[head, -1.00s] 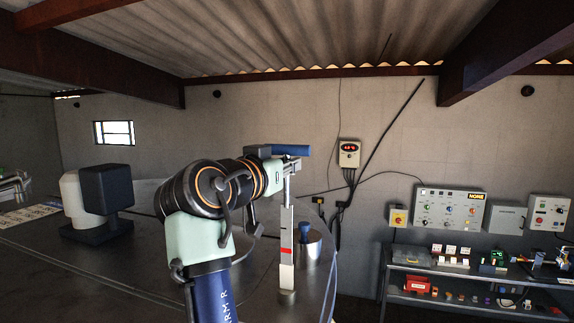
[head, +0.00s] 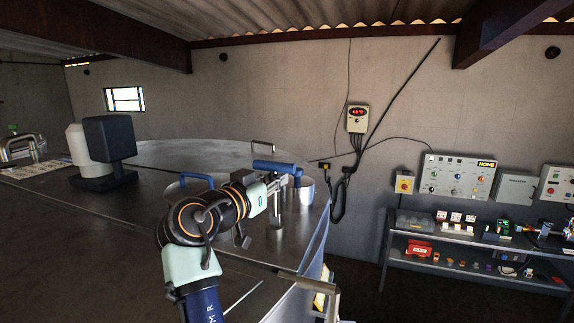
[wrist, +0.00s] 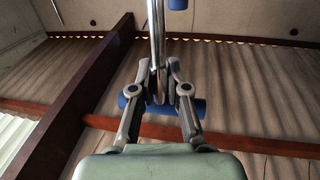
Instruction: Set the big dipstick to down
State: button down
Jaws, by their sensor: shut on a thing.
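The big dipstick shows in the head view with its blue bar handle (head: 275,166) on top. Its stem drops to a round metal collar (head: 277,220) on the tank top, and only a short length shows above the collar. My gripper (head: 284,181) is at the top of the dipstick, just below the handle. In the wrist view my gripper (wrist: 159,92) is shut around the metal part below the blue handle (wrist: 188,106), which lies crosswise behind the fingers. The exact grip contact is partly hidden by the fingers.
A steel cylinder (head: 304,194) stands just right of the dipstick. A blue arched handle (head: 192,177) is behind my arm. A dark box-shaped unit (head: 109,139) stands on the tank top at left. A shelf (head: 470,269) and control panel (head: 457,176) are at right.

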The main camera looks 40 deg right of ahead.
jog(key=shift+f, duration=0.3)
jog(key=c, duration=1.1)
grip_release()
jog(key=shift+c, duration=0.2)
jog(key=shift+a, duration=0.1)
jog(key=v, duration=1.2)
jog(key=shift+o, duration=0.2)
